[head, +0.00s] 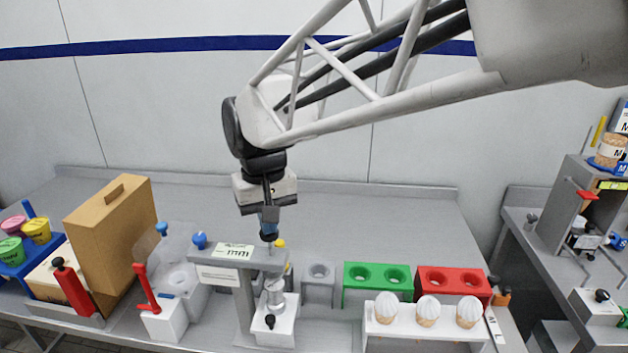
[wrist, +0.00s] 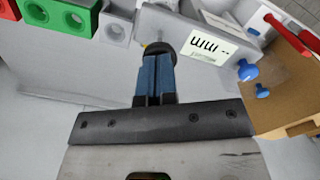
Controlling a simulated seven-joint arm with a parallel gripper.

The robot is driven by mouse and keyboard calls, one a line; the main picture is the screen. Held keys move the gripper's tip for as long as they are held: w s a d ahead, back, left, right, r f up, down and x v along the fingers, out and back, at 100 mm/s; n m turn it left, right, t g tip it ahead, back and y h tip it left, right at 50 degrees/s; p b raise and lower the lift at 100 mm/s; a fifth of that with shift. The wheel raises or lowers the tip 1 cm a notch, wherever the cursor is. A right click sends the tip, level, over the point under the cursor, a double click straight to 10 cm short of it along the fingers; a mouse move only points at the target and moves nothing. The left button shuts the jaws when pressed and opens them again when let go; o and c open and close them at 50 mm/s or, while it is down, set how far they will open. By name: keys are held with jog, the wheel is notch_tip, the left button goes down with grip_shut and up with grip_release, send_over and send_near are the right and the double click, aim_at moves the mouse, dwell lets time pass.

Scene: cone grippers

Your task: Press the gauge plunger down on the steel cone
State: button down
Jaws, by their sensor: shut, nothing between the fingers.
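The gauge (head: 232,251) is a grey stand with a white label and an arm reaching right over a white block (head: 276,333); its label plate also shows in the wrist view (wrist: 208,48). The steel cone (head: 274,291) sits upright on that block, under the gauge arm. My gripper (head: 268,236) is shut and empty, pointing down just above the right end of the gauge arm, where the plunger is. In the wrist view my gripper's blue fingers (wrist: 158,52) are together and hide most of the plunger. I cannot tell whether the fingertips touch it.
A white rack (head: 400,334) with three wrapped cones stands at the right, before green (head: 377,268) and red (head: 453,273) holders. A red-handled lever device (head: 150,290) and a brown case (head: 112,235) stand left. The bench behind the gauge is clear.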

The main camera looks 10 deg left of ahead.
jog(key=shift+f, duration=1.5)
dwell(0.7)
notch_tip(320, 180, up, 13)
dwell(1.9)
dwell(0.3)
jog(key=s+d+f+m+t, duration=0.1)
jog(key=s+d+f+m, duration=0.15)
jog(key=d, duration=0.65)
jog(key=s+d+f+m, duration=0.1)
jog(key=d+f, duration=0.2)
jog(key=d, duration=0.7)
jog(key=s+d+f+m+t, duration=0.1)
jog(key=s+d+f+m, duration=0.1)
jog(key=s+d+f, duration=0.7)
jog(key=s+d, duration=0.1)
jog(key=d, duration=0.3)
jog(key=shift+s+d+f+m+t, duration=0.15)
jog(key=shift+s+d+m+t, duration=0.1)
jog(key=shift+m+t, duration=0.1)
jog(key=shift+a, duration=0.1)
